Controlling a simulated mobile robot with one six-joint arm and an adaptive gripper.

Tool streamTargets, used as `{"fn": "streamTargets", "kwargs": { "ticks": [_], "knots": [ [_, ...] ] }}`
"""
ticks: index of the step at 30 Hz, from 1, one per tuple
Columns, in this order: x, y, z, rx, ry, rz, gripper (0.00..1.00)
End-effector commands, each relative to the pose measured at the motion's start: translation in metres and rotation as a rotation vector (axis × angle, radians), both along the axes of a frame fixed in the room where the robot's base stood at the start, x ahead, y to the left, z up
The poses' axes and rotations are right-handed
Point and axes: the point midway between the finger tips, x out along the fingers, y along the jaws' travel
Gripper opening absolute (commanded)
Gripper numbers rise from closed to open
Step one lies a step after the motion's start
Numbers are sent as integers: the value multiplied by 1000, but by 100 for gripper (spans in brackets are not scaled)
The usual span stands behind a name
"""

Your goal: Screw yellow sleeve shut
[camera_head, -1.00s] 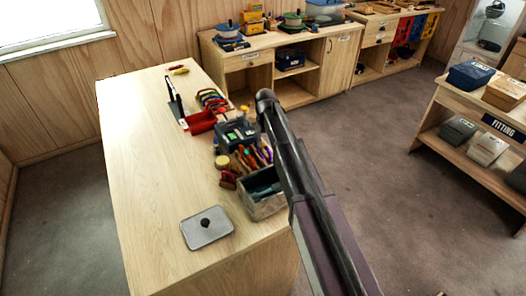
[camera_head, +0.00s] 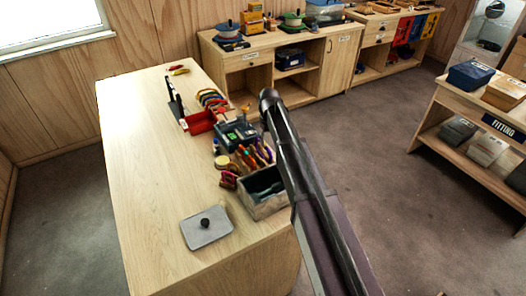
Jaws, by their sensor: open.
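I cannot make out for certain which piece carries the yellow sleeve. A row of coloured loops, seemingly carabiners (camera_head: 212,98), lies on the long wooden table (camera_head: 150,160). A small yellow-and-red piece (camera_head: 179,70) lies at the table's far end. Another small yellowish piece (camera_head: 245,108) shows near the far right edge, close to my arm. My arm reaches up from the bottom right across the table's right edge. My gripper does not show; the arm's end hides whatever is behind it.
The table's left half is clear. A shelf marked FITTING (camera_head: 500,125) stands right.

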Motion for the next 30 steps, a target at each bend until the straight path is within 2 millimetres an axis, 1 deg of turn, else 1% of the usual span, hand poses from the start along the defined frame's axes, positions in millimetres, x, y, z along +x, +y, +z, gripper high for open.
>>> {"fn": "streamTargets", "kwargs": {
  "ticks": [8, 30],
  "knots": [
    [1, -1, -2, -1, -1, 0, 63],
    [2, -2, -21, -3, -3, -2, 63]
  ]
}}
